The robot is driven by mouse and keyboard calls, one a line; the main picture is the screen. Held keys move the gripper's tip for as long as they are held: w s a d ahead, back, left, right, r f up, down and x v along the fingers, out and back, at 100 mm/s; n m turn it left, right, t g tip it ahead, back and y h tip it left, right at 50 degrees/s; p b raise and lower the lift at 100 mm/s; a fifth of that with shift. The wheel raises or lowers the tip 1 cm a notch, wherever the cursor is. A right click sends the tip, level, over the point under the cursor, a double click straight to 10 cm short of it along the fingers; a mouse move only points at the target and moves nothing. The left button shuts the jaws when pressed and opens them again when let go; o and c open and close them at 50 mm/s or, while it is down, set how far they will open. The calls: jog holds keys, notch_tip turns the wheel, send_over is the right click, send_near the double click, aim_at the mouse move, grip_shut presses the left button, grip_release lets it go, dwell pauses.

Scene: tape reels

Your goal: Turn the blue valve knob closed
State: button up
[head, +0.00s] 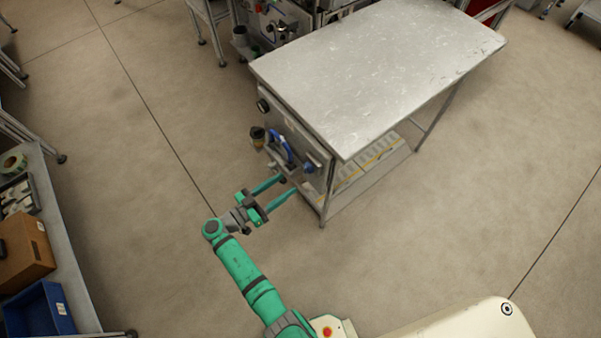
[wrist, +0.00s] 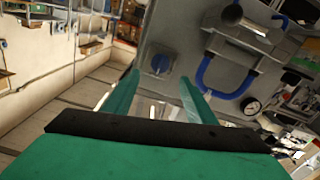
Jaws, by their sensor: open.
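I cannot tell how far the fingertips are from the knob; no contact shows.
The metal table (head: 375,75) has a lower shelf. A side bench at left holds a blue bin (head: 40,310) and a brown box (head: 24,252). The floor around my arm is clear.

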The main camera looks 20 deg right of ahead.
aim_at(305, 171)
jog(key=x, duration=0.8)
jog(key=shift+d+f, duration=0.1)
jog(key=shift+d, duration=0.1)
jog(key=shift+c, duration=0.2)
jog(key=c, duration=1)
